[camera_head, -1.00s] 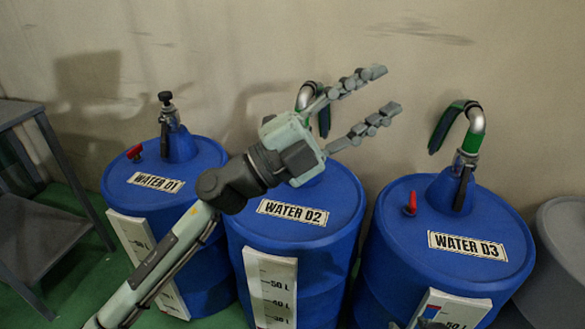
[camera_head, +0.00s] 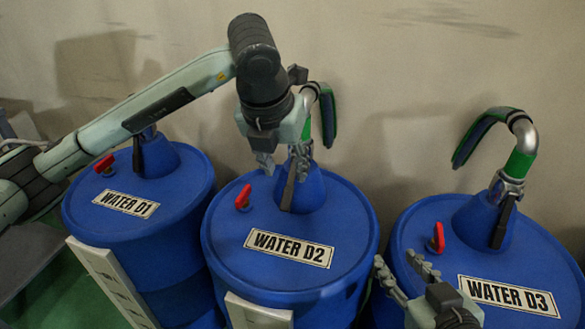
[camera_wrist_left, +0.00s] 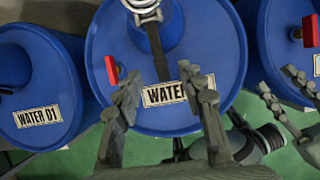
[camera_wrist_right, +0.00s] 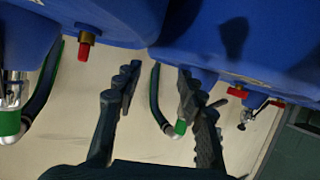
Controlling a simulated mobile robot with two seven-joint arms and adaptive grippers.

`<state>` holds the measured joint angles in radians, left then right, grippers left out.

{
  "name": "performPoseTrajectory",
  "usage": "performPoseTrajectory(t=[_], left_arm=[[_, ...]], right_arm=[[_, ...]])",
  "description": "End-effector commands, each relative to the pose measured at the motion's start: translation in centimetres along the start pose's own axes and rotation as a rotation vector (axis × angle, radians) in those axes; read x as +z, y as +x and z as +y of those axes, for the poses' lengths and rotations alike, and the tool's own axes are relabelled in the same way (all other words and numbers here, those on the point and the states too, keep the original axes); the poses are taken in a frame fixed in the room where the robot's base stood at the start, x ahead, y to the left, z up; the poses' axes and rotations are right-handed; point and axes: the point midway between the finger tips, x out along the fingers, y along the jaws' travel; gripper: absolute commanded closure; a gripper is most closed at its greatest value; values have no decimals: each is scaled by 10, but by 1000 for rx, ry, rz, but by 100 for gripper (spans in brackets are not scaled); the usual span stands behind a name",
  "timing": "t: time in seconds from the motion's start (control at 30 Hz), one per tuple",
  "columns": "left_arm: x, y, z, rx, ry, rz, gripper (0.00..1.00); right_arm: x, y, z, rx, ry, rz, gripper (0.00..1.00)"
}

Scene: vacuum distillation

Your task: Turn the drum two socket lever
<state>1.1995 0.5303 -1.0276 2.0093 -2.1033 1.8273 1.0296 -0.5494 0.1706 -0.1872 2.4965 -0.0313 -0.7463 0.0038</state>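Blue drum two (camera_head: 225,235), labelled WATER D2, stands in the middle of the head view. Its dark socket lever (camera_head: 288,190) hangs down the front of the raised neck, below the curved metal pipe. In the left wrist view the lever (camera_wrist_left: 156,50) points toward the space between my fingers. My left gripper (camera_head: 282,162) is open and empty, pointing down over the drum's neck, close to the lever; contact cannot be told. My right gripper (camera_head: 402,277) is open and empty, low between drums two and three; its spread fingers show in the right wrist view (camera_wrist_right: 160,80).
Drum one (camera_head: 150,210) stands left, partly behind my left arm. Drum three (camera_head: 420,225) stands right, with its own lever (camera_head: 502,222) and hose (camera_head: 480,135). A red valve (camera_head: 243,197) sticks up on drum two's lid. The wall is close behind.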

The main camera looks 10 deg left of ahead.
Motion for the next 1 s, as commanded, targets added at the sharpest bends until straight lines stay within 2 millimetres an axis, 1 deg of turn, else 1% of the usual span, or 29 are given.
performPoseTrajectory(t=[0.07, 0.17, 0.4, 0.53, 0.7, 0.93, 1.0], left_arm=[[0, 3, 1, 5, -1, 1, 60], [-1, 14, 1, 5, -3, 4, 60], [-1, 53, 1, 4, -2, 4, 60], [-1, 69, 0, 3, -1, 4, 60], [0, 77, 0, 2, 1, 0, 60], [0, 78, 0, 2, 1, 0, 60], [0, 78, 0, 2, 1, 0, 69]], right_arm=[[-1, 0, -1, -1, 1, 4, 60], [-3, 0, -2, -4, 2, 17, 60], [-13, 1, -7, -14, 7, 65, 60], [-18, 0, -9, -19, 9, 86, 60], [-21, 0, -10, -22, 10, 99, 60], [-21, 0, -10, -22, 10, 101, 60], [-21, 0, -10, -22, 10, 101, 60]])
